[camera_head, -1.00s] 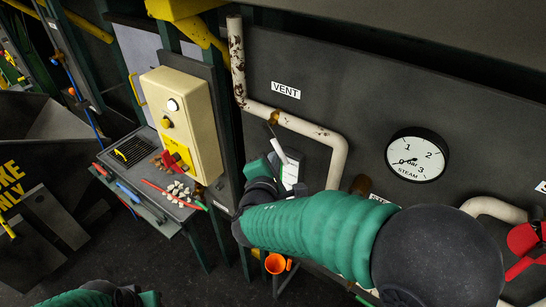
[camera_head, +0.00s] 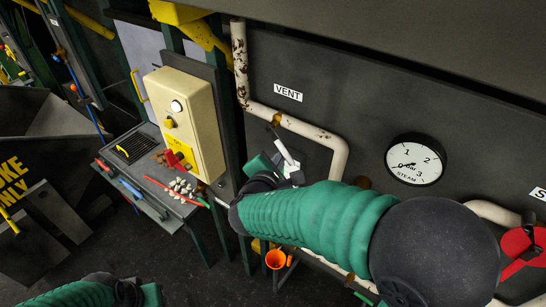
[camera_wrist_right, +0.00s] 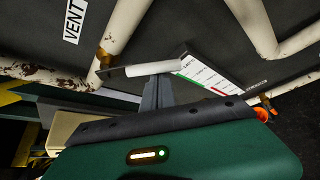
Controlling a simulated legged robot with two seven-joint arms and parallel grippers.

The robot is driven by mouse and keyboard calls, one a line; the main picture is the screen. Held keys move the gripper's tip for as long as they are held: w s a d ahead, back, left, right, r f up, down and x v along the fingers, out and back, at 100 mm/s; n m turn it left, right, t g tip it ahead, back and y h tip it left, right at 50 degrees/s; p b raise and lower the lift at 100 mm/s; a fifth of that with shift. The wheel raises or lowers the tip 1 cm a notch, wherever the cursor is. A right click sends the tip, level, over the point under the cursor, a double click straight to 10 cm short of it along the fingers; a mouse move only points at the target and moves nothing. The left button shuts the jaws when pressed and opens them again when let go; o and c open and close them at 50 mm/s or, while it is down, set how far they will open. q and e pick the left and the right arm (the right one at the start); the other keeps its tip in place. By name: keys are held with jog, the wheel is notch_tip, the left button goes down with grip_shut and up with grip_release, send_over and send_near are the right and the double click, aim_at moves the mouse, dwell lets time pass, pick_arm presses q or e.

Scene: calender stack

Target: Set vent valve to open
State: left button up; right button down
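The VENT label (camera_head: 288,93) is on the dark panel beside a rusty white pipe (camera_head: 306,128). The vent valve's lever (camera_head: 283,148) slants down and right from just below the brass fitting (camera_head: 276,119). In the wrist view the lever (camera_wrist_right: 150,68) is a pale bar with a dark stem towards the brass fitting (camera_wrist_right: 104,60). My right gripper's dark fingers (camera_wrist_right: 156,84) are close together, their tips at the lever's lower edge. I cannot tell if the lever is between them. Only part of my left gripper (camera_head: 130,294) shows at the bottom left.
A white card with green and red bands (camera_wrist_right: 205,76) lies behind the lever. A steam gauge (camera_head: 415,160) and a red wheel (camera_head: 522,247) are to the right. A cream box (camera_head: 183,120), a cluttered bench (camera_head: 125,165) and an orange cup (camera_head: 276,260) are nearby.

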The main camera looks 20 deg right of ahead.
aim_at(286, 155)
jog(key=r, duration=0.1)
jog(key=s+r, duration=0.1)
jog(key=d, duration=0.1)
jog(key=shift+s+r+n+g+p, duration=0.25)
jog(key=shift+r+n+g+p, duration=0.05)
jog(key=shift+r+n+p, duration=0.1)
jog(key=shift+s+d+r+n+g+h, duration=0.2)
jog(key=shift+r+n+g+h, duration=0.1)
jog(key=shift+r+n+g, duration=0.15)
jog(key=shift+s+r, duration=0.1)
jog(key=shift+r, duration=0.65)
